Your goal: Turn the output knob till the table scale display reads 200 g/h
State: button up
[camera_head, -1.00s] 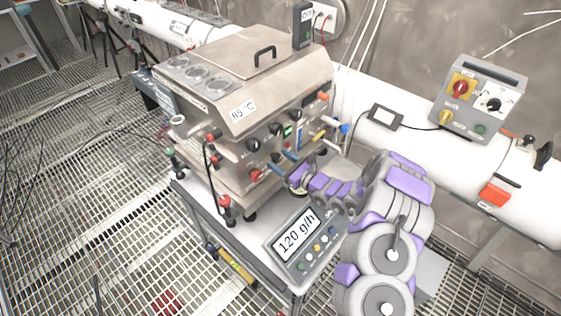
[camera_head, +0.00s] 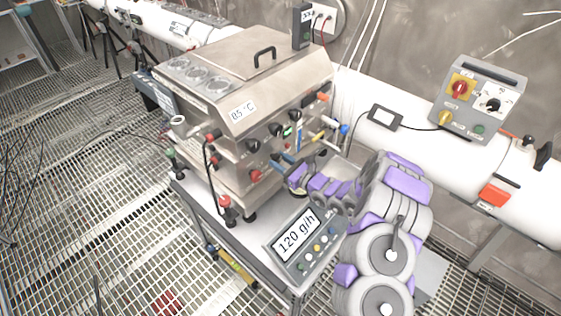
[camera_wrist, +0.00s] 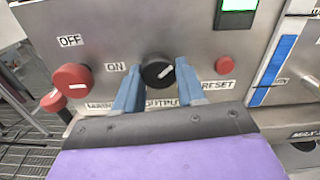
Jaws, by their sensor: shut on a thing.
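The output knob (camera_wrist: 158,74) is round and black with a white pointer line, on the machine's steel front panel. The label below it reads "OUTPUT", partly covered by my gripper. My gripper (camera_wrist: 158,78) has its two blue fingers on either side of the knob and is shut on it. In the head view my gripper (camera_head: 284,163) reaches the machine's front, and the knob is hard to make out there. The table scale display (camera_head: 298,232) reads 120 g/h and sits at the front of the table.
A red knob (camera_wrist: 72,78) marked OFF and ON is left of the output knob. A small red reset button (camera_wrist: 225,65) and a lit green display (camera_wrist: 236,5) are to the right. The steel machine (camera_head: 215,105) shows a temperature label. A control box (camera_head: 480,100) stands on the white pipe.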

jog(key=shift+m, duration=0.3)
jog(key=m, duration=0.3)
jog(key=shift+b, duration=0.4)
jog(key=shift+r+m+b, duration=0.1)
jog(key=shift+m+b, duration=0.3)
jog(key=shift+m, duration=1.6)
jog(key=o, duration=1.1)
jog(key=shift+c, duration=0.2)
jog(key=shift+a, duration=0.1)
jog(key=p+v, duration=0.2)
jog(key=v, duration=1.5)
jog(key=shift+d, duration=0.25)
